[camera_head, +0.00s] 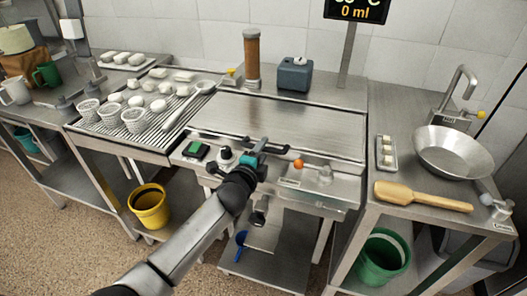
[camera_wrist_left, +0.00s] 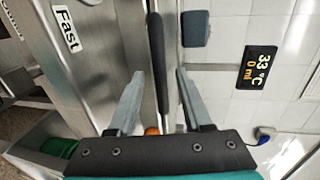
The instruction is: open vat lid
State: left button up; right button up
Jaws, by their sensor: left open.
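The vat lid (camera_head: 290,125) is a flat brushed-metal panel in the middle of the counter, lying closed. A dark bar handle (camera_head: 273,149) runs along its front edge, partly hidden by my left gripper. In the left wrist view the handle (camera_wrist_left: 158,62) stands as a long dark bar between the two grey fingers. My left gripper (camera_head: 262,147) is at the front edge of the lid, close to the handle. It also shows in the left wrist view (camera_wrist_left: 160,75), open, with a finger on either side of the bar. I cannot tell whether they touch it. My right gripper is out of view.
White perforated baskets (camera_head: 134,119) and white pieces stand on the ribbed drain table to the left. A blue-grey box (camera_head: 295,74) and a brown cylinder (camera_head: 251,58) stand behind the lid. A wooden paddle (camera_head: 422,197) and metal bowl (camera_head: 453,152) lie on the right counter.

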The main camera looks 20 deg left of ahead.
pick_arm(q)
jog(key=shift+w+f, duration=0.1)
jog(key=shift+w, duration=0.5)
grip_shut()
dwell(1.2)
